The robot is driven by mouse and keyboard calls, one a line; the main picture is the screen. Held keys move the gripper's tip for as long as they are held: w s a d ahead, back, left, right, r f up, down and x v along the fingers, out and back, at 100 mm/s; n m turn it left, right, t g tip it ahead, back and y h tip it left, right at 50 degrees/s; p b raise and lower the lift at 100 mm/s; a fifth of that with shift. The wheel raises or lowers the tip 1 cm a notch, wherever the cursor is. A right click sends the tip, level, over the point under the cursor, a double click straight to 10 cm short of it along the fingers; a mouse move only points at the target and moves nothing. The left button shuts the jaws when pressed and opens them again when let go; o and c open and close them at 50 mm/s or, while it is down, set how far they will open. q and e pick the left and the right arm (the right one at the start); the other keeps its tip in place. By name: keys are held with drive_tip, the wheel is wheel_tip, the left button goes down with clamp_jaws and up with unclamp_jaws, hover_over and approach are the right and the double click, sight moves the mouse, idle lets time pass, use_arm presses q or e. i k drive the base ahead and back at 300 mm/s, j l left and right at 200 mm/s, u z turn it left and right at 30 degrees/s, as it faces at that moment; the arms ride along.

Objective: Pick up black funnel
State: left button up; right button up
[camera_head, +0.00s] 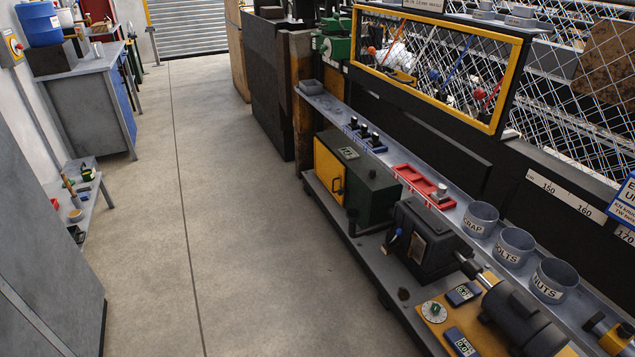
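Neither of my grippers is in view.
A green and yellow box (375,190) and a black machine (425,250) with a motor stand on the bench. Behind are a red tray (421,184) and bins marked SCRAP (480,222), BOLTS (515,249) and NUTS (552,283). The concrete floor (240,220) is clear. Grey cabinets line the left.

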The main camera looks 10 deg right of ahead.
sight(352, 214)
drive_tip(key=i+z, duration=0.1)
drive_tip(key=i, duration=0.35)
drive_tip(key=i+j, duration=0.15)
drive_tip(key=i, duration=0.3)
drive_tip(key=i+j+z, duration=0.15)
drive_tip(key=i, duration=0.35)
drive_tip(key=i+j+z, duration=0.1)
drive_tip(key=i, duration=0.35)
